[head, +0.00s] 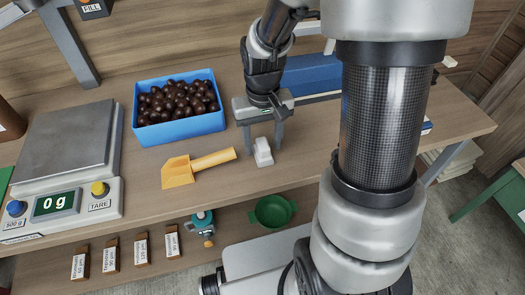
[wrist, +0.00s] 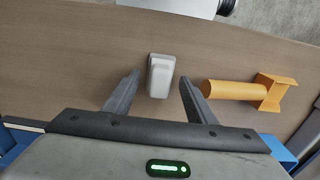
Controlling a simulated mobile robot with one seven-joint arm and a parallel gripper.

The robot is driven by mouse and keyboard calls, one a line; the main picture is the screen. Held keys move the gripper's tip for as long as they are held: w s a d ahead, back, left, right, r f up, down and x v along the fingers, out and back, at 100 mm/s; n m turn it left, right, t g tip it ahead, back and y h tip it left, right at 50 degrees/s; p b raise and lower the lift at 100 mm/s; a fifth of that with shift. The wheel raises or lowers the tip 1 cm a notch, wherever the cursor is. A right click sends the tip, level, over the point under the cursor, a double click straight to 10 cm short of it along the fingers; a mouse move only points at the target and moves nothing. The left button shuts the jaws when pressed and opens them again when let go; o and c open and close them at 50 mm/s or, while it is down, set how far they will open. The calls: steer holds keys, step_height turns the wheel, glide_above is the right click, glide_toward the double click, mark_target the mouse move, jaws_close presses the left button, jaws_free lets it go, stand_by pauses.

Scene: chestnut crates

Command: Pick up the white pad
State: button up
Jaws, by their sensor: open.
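The white pad (head: 263,152) is a small pale block with a raised grip-like top. It rests on the wooden table near the front edge, right of the yellow scoop. In the wrist view, the white pad (wrist: 160,76) lies ahead of and between the two fingers, near their tips. My gripper (head: 262,145) is open and points down over the table around the pad's place. In the wrist view my gripper (wrist: 158,82) has a finger on each side with a gap to the pad. Nothing is held.
The yellow scoop (head: 198,168) lies close by on the left. A blue crate (head: 180,131) of chestnuts stands behind it. A scale (head: 70,150) reading 0 g is at far left. A lower shelf holds a green bowl (head: 272,211) and a teal item (head: 203,222).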

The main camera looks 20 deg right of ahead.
mark_target(263, 143)
steer(key=shift+f, duration=0.55)
steer(key=c, duration=1.1)
steer(key=shift+r, duration=0.1)
steer(key=shift+c, duration=0.2)
step_height(263, 143, up, 10)
steer(key=shift+p, duration=0.95)
